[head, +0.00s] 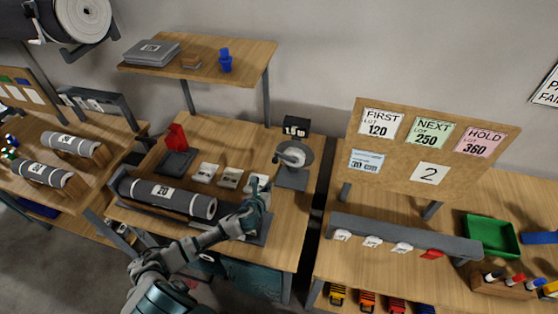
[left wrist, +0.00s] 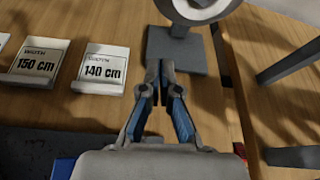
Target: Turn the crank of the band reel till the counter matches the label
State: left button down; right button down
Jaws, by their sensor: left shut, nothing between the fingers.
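The band reel (head: 293,158) is a grey disc on a stand with a square base at the right of the middle bench. A pale crank-like part shows on its face; its handle is too small to make out. A black counter (head: 296,127) stands behind it, its white figures too small to read surely. In the left wrist view the reel's base (left wrist: 190,52) and lower rim show ahead. My left gripper (head: 261,186) is shut and empty, in front of the reel and apart from it; its closed fingertips (left wrist: 159,72) point towards the base. My right gripper is not in view.
Width cards read 150 cm (left wrist: 38,62) and 140 cm (left wrist: 103,69), left of my gripper. A grey roll (head: 165,197) marked 20 lies along the bench front. A red-handled device (head: 176,142) stands behind it. A notice board (head: 400,175) stands at right.

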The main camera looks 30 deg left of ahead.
pick_arm(q)
jog(key=b+x, duration=0.1)
jog(key=x, duration=0.8)
jog(key=shift+w+d+r, duration=0.15)
jog(key=shift+w, duration=0.05)
jog(key=r+p, duration=0.1)
jog(key=r, duration=0.1)
jog(key=a+r+p, duration=0.1)
jog(key=r, duration=0.1)
jog(key=shift+a, duration=0.2)
jog(key=shift+w+d, duration=0.1)
jog(key=shift+d, duration=0.1)
